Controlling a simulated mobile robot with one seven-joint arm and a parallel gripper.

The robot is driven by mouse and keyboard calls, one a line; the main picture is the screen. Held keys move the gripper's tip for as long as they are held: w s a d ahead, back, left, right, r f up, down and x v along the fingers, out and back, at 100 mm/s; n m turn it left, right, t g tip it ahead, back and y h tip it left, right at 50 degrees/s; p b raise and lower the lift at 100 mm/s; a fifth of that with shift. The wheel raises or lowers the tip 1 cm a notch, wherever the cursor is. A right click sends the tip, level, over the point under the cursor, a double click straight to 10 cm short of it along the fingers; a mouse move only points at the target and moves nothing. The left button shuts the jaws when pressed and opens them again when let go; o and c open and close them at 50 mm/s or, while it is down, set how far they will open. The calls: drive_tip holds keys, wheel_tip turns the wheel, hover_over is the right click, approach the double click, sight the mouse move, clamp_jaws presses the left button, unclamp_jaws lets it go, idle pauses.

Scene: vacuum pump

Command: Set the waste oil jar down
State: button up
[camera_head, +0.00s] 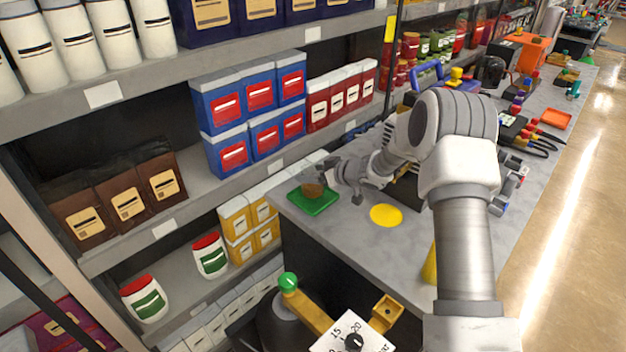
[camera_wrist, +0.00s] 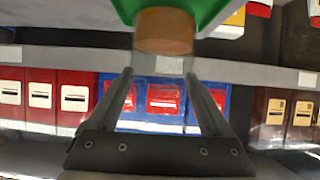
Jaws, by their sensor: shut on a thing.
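The waste oil jar (camera_head: 313,190) is small and brown, at the left end of the bench. It is over the green tray (camera_head: 322,206), and I cannot tell whether it touches the tray floor. My gripper (camera_head: 328,184) reaches it from the right and is shut on it. In the wrist view, which is upside down, the jar (camera_wrist: 165,32) shows at the tips of my gripper's fingers (camera_wrist: 161,72), with the green tray (camera_wrist: 208,12) behind it. The jar's far side is hidden.
A yellow disc (camera_head: 386,215) lies on the grey bench (camera_head: 350,238) right of the tray. Shelves with blue and red boxes (camera_head: 225,105) stand close on the left. Pump parts and tools crowd the bench's far end. Bare bench lies around the disc.

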drive_tip(key=shift+f, duration=0.85)
drive_tip(key=shift+f, duration=0.1)
drive_tip(key=o, duration=1.5)
